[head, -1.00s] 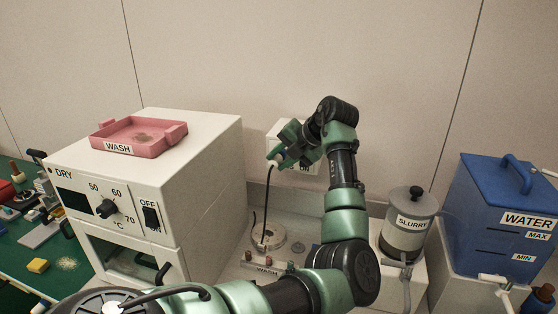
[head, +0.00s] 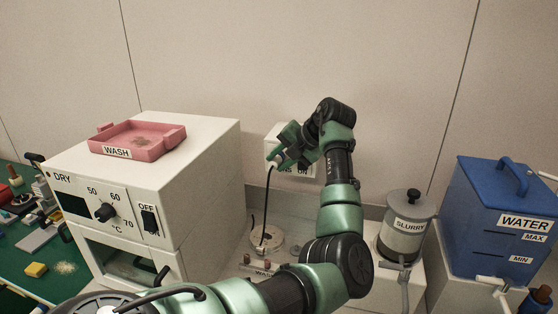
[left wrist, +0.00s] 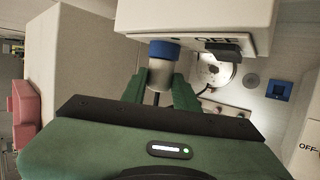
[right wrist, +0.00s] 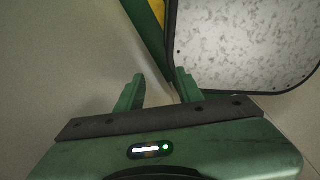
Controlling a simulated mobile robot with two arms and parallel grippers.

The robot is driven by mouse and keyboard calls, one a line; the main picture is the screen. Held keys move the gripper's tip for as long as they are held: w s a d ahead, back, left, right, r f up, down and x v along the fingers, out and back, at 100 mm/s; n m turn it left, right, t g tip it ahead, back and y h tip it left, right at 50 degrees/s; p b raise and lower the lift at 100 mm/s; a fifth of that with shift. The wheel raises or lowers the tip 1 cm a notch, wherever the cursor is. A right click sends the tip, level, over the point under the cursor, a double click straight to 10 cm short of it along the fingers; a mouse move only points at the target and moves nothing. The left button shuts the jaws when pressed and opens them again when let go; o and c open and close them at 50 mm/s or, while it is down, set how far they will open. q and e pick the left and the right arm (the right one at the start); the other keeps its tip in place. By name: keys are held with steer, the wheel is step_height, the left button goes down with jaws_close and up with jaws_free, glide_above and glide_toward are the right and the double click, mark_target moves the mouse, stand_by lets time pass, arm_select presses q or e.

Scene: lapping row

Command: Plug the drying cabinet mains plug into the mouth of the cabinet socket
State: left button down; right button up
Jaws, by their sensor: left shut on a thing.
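My left gripper (head: 282,157) is shut on the mains plug (left wrist: 159,76), a pale body with a blue collar. The plug also shows in the head view as a pale tip (head: 275,163), with its black cable (head: 266,205) hanging down. The gripper is in front of the white cabinet socket box (head: 274,132) on the back wall and hides part of it. In the left wrist view the blue collar overlaps the lower edge of the socket box (left wrist: 205,18); the mouth is hidden, and I cannot tell whether they touch. My right gripper (right wrist: 158,90) is open and empty.
The white drying cabinet (head: 205,165) stands at left with a pink wash tray (head: 160,152) on top. A round wash unit (head: 266,240) sits below the gripper. A slurry pot (head: 405,228) and blue water tank (head: 500,215) stand at right. The wall above is clear.

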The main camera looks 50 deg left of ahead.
arm_select(q)
steer(key=c, duration=1.3)
jaws_free()
steer(key=shift+w+r, duration=0.1)
steer(key=o, duration=0.3)
steer(key=shift+a, duration=0.1)
steer(key=shift+w+d+r+b, duration=0.1)
steer(key=shift+d+r+b, duration=0.2)
steer(key=shift+d, duration=0.15)
steer(key=b+v, duration=0.1)
steer(key=v, duration=0.5)
steer(key=shift+d+r+b, duration=0.15)
steer(key=shift+r+b, duration=0.1)
steer(key=shift+b, duration=0.15)
